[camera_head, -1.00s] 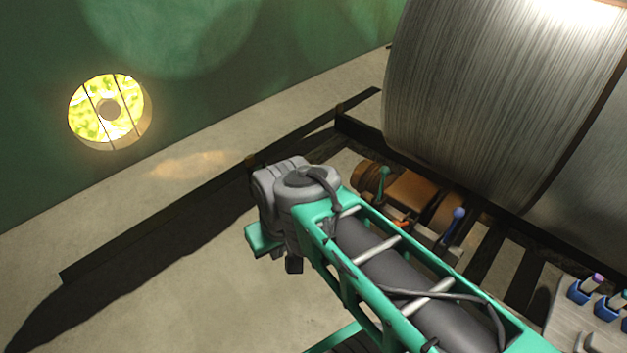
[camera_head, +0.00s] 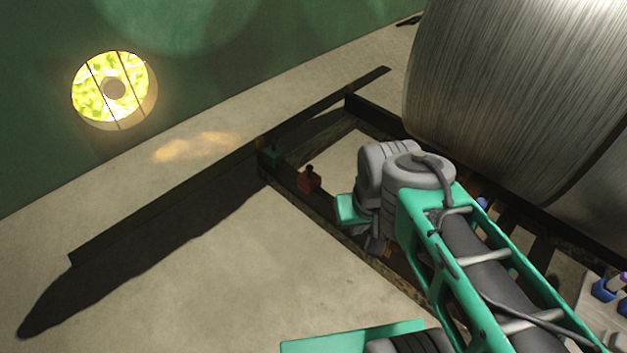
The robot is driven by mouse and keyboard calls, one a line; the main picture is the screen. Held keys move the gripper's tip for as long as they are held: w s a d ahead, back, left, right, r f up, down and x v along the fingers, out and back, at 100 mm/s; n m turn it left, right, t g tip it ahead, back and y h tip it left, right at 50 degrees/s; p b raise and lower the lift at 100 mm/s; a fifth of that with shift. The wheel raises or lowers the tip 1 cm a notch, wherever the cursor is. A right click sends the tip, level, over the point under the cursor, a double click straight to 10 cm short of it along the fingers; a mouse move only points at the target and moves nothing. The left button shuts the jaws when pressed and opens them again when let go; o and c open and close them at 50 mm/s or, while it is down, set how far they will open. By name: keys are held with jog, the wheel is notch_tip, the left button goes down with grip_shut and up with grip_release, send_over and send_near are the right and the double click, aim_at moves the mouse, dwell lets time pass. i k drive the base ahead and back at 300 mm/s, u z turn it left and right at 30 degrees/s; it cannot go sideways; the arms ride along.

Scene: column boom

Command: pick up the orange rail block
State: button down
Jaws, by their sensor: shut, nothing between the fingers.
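The orange rail block (camera_head: 308,180), reddish in the shade with a dark knob on top, sits on the near dark rail, left of my arm. A green block (camera_head: 270,157) stands left of it at the rail corner. My gripper (camera_head: 376,244) shows only in part as a dark tip below the grey wrist. It is shut and empty, to the right of and below the orange block in the picture, apart from it. My wrist and arm hide much of the rail to the right.
A dark rail frame (camera_head: 345,237) lies on the pale floor. A large ribbed metal drum (camera_head: 510,90) rises behind it at right. A long dark beam (camera_head: 180,198) runs at left. Blue holders (camera_head: 604,290) stand at the lower right. The floor at lower left is open.

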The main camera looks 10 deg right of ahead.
aim_at(308, 180)
jog(key=u, duration=0.35)
jog(key=i, duration=1)
jog(key=u, duration=0.35)
jog(key=i, duration=1)
jog(key=z, duration=0.1)
